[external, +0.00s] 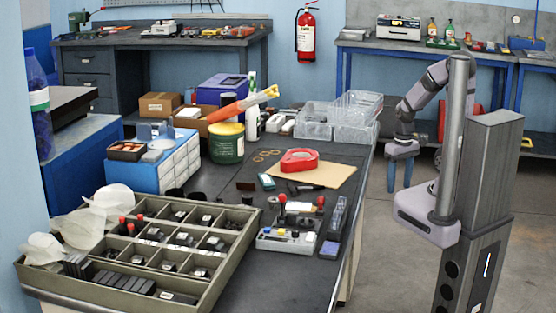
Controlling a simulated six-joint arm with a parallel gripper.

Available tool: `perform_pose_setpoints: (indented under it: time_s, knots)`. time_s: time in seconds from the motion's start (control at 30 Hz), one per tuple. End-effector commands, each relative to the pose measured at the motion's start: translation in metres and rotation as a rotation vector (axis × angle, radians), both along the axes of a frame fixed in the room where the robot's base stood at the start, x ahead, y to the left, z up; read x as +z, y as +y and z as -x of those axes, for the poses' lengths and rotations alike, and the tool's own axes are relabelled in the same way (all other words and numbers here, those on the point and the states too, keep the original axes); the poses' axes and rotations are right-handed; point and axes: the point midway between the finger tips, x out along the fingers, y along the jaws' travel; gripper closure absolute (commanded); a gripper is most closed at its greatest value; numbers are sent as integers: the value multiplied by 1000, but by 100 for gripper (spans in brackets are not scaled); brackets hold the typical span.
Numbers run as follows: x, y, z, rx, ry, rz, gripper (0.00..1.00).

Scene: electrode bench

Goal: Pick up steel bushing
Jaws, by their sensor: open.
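I cannot pick out the steel bushing for certain; the small parts on the bench are too small to tell. A grey tray (283,243) holds small parts, some with red or black knobs, near the bench's right edge. Several thin brownish rings (266,155) lie flat farther back on the bench. My gripper (400,187) hangs to the right of the bench, fingers pointing down, beyond its edge. It is open and empty, apart from everything on the bench.
A large divided box (225,274) with black parts fills the bench's front left. A red tape-like object (299,160) lies on a tan board (325,175). Clear plastic bins (314,129) and a green tub (226,151) stand behind. Dark bench surface (222,181) is free mid-left.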

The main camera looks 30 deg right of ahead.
Motion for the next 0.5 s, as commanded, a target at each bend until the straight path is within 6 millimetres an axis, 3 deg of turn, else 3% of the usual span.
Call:
perform_pose_setpoints:
  time_s: [0.17,0.33,0.5]
  knots:
    - [14,14,-2,-23,24,-23,49]
    - [58,60,-3,-92,113,-99,49]
    - [86,108,-50,-201,133,-143,49]
